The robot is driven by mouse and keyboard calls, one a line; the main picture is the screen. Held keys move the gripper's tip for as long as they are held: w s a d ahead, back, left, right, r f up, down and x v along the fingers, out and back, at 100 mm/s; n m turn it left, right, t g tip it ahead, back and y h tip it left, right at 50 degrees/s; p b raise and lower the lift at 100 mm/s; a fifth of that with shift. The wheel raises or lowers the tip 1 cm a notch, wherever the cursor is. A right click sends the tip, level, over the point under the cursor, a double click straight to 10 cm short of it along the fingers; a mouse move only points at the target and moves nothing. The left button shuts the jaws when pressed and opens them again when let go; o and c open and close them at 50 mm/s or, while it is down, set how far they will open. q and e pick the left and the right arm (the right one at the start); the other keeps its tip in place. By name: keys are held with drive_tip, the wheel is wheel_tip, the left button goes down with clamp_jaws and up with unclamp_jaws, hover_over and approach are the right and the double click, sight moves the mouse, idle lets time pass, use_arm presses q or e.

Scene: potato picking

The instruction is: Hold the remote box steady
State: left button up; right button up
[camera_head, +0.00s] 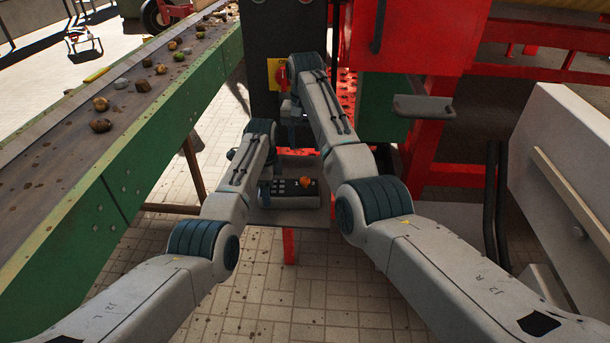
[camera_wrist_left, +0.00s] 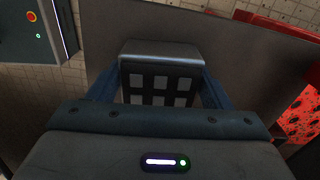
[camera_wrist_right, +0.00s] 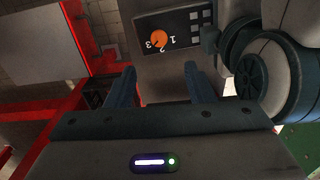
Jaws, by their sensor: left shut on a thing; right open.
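The remote box (camera_head: 311,188) is a dark box with pale square buttons and an orange knob (camera_head: 305,181), on a grey plate in the middle of the head view. My left gripper (camera_wrist_left: 160,78) is shut on the button end of the remote box (camera_wrist_left: 160,58), with one finger on each side. In the right wrist view, the orange knob (camera_wrist_right: 159,38) has the digits 1, 2 and 3 beside it. My right gripper (camera_wrist_right: 161,78) is open and empty, apart from the box. Its fingers point toward the knob side. In the head view, my left fingertips are mostly hidden.
A green-sided conveyor (camera_head: 137,165) carrying several potatoes runs along the left. Red machine framing (camera_head: 415,45) stands behind and to the right of the box. A pale slanted panel (camera_head: 570,150) is at the far right. Tiled floor (camera_head: 300,310) is open in front.

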sight(305, 179)
wheel_tip(305, 179, down, 12)
drive_tip(key=shift+r, duration=0.1)
idle(0.5)
